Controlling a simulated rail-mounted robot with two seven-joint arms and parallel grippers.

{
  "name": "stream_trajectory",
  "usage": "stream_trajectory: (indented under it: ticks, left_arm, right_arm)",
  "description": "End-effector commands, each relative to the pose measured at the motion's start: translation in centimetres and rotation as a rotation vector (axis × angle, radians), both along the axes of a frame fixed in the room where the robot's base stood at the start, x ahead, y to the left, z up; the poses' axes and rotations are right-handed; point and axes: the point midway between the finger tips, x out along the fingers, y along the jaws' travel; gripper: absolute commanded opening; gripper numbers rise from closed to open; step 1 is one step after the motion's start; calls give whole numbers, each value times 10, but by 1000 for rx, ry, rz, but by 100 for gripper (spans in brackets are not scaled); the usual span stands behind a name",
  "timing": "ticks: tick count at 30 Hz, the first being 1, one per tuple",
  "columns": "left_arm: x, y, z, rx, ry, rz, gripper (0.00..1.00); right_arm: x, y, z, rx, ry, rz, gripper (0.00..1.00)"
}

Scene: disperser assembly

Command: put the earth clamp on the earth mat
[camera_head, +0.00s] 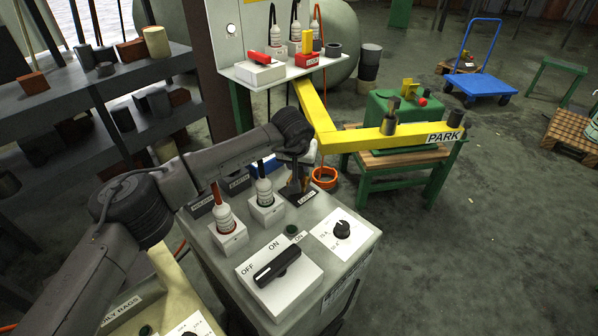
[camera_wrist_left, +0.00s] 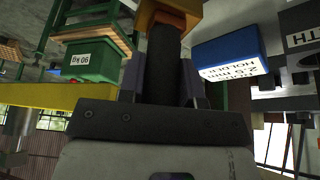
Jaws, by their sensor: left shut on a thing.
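My left gripper (camera_head: 298,168) is over the back edge of the grey control cabinet, largely hidden by its own wrist. In the left wrist view its two dark fingers are closed on a dark handle with an orange-brown head, which I take to be the earth clamp (camera_wrist_left: 168,48). The clamp is held lengthwise between the fingers, its head beyond the fingertips. A dark block with a white label (camera_head: 305,198) sits on the cabinet just below the gripper. I cannot pick out the earth mat with certainty. My right gripper is in neither view.
The grey cabinet (camera_head: 365,262) carries an OFF/ON switch (camera_head: 277,266) and two ribbed posts. A yellow PARK arm (camera_head: 385,138) extends behind the gripper, over a green bench. A blue box (camera_wrist_left: 230,55) is near the fingers. Dark shelves stand left; open floor lies right.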

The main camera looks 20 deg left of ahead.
Motion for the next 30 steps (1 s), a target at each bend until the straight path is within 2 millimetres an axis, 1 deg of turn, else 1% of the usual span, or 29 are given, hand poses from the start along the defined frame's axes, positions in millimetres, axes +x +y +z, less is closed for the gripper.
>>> stream_trajectory:
  ticks: [1,4,17,18,26,30]
  left_arm:
    - [0,0,-9,-2,-2,-1,0]
    - [0,0,-20,-3,-2,0,0]
    - [0,-1,-22,-1,-3,-1,0]
    - [0,0,-25,0,0,0,33]
    - [0,0,-24,0,0,0,57]
    - [0,0,-24,0,0,0,57]
  right_arm:
    - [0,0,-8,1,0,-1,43]
    - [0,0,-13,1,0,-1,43]
    - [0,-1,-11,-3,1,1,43]
    - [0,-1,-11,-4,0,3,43]
    - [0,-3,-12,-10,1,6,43]
    - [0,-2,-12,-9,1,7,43]
